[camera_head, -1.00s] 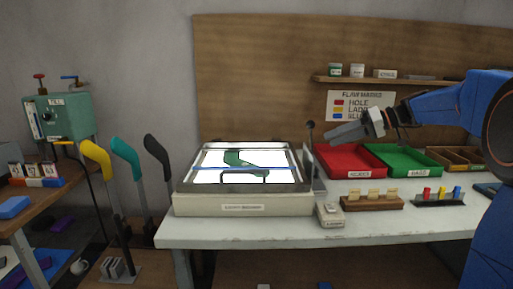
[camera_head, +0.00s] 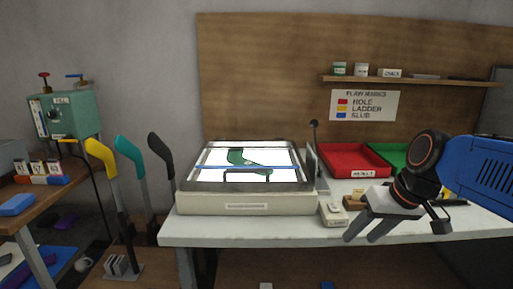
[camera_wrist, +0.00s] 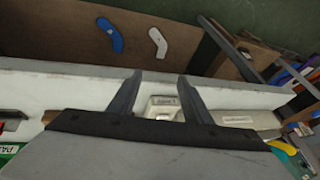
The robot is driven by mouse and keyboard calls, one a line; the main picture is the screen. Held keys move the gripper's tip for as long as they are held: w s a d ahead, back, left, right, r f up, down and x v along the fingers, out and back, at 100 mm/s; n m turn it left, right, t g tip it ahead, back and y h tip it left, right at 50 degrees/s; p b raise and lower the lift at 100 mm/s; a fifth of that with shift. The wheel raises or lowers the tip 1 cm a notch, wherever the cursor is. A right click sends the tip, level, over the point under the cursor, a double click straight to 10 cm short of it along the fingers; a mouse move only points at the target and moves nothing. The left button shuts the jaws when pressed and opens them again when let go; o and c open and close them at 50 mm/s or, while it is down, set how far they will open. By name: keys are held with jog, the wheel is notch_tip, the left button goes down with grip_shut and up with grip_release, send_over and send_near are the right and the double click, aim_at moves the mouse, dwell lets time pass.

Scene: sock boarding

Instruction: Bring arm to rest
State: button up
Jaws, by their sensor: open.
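My gripper (camera_head: 362,238) is open and empty. In the camera_head view its fingers point down and to the left by the table's front edge. In the camera_wrist view the two dark fingers (camera_wrist: 160,78) stand apart with nothing held between them. My blue arm (camera_head: 492,168) reaches in from the right and hides part of the table's right side. A green sock (camera_head: 242,158) lies on the lit panel of the light box (camera_head: 245,207), with a blue bar across it.
The table (camera_head: 220,233) also holds a small labelled box (camera_head: 333,215), a red tray (camera_head: 350,158) and a green tray (camera_head: 396,153). Yellow, teal and black leg forms stand left. Below, a blue shape (camera_wrist: 109,36) and a white shape (camera_wrist: 158,42) lie on a brown surface.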

jog(key=s+d+f+m+h, duration=0.1)
jog(key=s+d+f+h, duration=0.1)
jog(key=s+f, duration=0.6)
jog(key=s+d, duration=0.1)
jog(key=s, duration=0.2)
jog(key=shift+s+d+f+t+h, duration=0.2)
jog(key=shift+d+t+h, duration=0.1)
jog(key=shift+t+h, duration=0.1)
